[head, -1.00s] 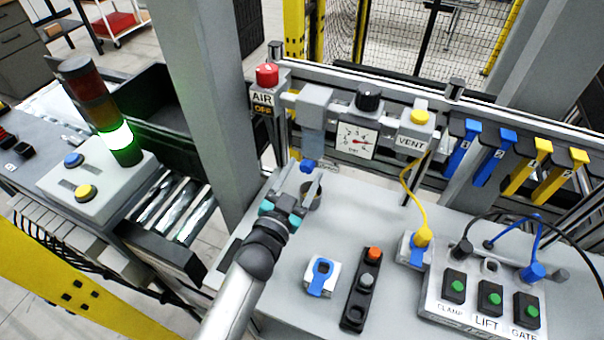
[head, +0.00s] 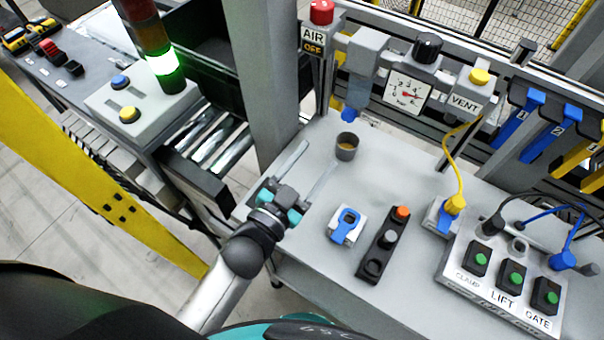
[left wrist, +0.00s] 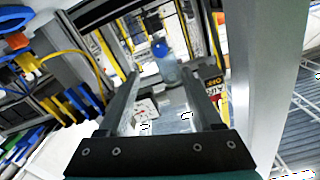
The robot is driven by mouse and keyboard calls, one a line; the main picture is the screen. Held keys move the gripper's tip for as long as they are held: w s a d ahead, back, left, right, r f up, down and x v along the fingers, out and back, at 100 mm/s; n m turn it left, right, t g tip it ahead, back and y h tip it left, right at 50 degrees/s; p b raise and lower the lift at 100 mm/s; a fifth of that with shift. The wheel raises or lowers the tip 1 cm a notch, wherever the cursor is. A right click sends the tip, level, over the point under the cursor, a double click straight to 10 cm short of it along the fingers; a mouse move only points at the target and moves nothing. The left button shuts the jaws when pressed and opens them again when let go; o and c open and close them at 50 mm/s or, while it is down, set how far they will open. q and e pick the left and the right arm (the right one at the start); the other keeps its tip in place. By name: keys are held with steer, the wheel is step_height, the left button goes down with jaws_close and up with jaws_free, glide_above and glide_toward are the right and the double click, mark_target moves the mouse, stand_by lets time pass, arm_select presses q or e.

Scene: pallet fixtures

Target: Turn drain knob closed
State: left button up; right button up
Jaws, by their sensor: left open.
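The blue drain knob (head: 349,115) is under the clear bowl (head: 358,92) of the air unit on the rail, above the back of the grey bench. In the left wrist view the blue knob (left wrist: 160,46) shows beyond the fingers, at the bowl's end. My left gripper (head: 321,155) is open and empty, in front of and below the knob, apart from it. Its fingers point toward the bowl and the cup. The knob's turn position is too small to tell. My right gripper is not in view.
A small grey cup (head: 347,148) stands on the bench below the knob. A red AIR OFF knob (head: 321,12), a gauge (head: 405,92) and a yellow VENT button (head: 480,76) are on the rail. A grey post (head: 262,80) stands left. A pendant (head: 383,243) lies on the bench.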

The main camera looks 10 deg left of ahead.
arm_select(q)
steer(key=shift+v, duration=1.9)
